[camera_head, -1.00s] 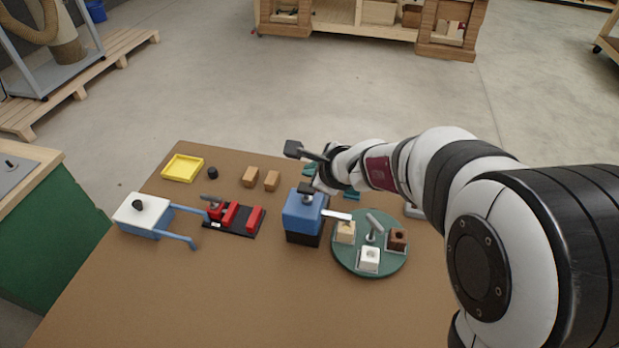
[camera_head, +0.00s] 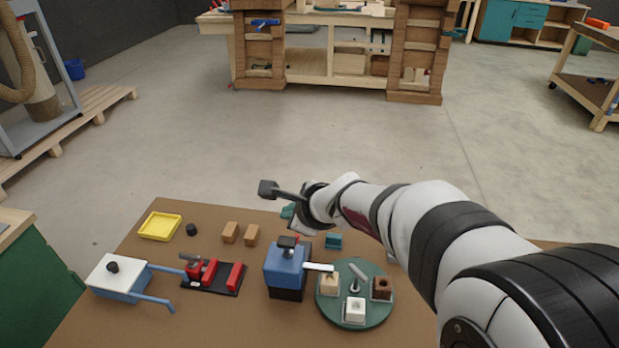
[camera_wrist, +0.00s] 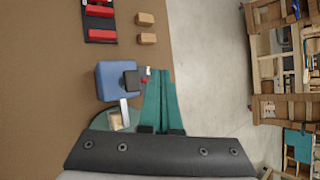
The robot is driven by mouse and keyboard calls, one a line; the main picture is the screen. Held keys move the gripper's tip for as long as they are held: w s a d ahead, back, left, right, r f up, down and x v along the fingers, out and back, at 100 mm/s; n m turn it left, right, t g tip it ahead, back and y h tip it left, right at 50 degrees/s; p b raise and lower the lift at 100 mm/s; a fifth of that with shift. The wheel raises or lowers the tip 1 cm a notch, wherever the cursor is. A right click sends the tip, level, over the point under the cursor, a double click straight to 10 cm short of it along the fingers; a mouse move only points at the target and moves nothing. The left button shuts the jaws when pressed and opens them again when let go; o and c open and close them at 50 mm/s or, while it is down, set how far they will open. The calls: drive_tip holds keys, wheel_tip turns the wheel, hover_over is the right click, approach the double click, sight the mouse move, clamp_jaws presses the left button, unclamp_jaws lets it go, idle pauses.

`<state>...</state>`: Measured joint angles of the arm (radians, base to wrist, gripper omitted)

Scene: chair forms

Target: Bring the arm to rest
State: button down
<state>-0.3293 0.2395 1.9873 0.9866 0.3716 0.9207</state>
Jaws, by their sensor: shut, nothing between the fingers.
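My gripper (camera_head: 288,211) is at the end of my arm, above the far part of the brown table (camera_head: 215,325). In the wrist view its two teal fingers (camera_wrist: 159,72) lie side by side, shut and empty. They point over the table's far edge, beside the blue block (camera_wrist: 112,82). In the head view the blue block (camera_head: 284,262) stands in front of and below my gripper, with a dark knob and a pale lever. Part of my gripper is hidden behind my wrist.
A green turntable (camera_head: 349,319) with several small blocks stands right of the blue block. To the left are a red clamp (camera_head: 235,278), a white-topped box (camera_head: 112,272), a yellow tray (camera_head: 160,226) and two wooden blocks (camera_head: 252,235). A teal piece (camera_head: 333,241) lies behind.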

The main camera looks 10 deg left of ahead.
drive_tip(key=s+d+n+g+h, duration=0.1)
drive_tip(key=s+d+n, duration=0.3)
drive_tip(key=s, duration=0.6)
drive_tip(key=s+d+f+n+g+h, duration=0.1)
drive_tip(key=s+d+n+g+h, duration=0.1)
drive_tip(key=s+d, duration=0.6)
drive_tip(key=s+d+f+n+g+h, duration=0.1)
drive_tip(key=s+d+n+g, duration=0.3)
drive_tip(key=s, duration=0.9)
drive_tip(key=d+n, duration=0.2)
drive_tip(key=n, duration=0.1)
drive_tip(key=shift+s+d+f, duration=0.15)
drive_tip(key=shift+s+d, duration=0.05)
drive_tip(key=shift+s, duration=0.05)
drive_tip(key=c, duration=1.6)
unclamp_jaws()
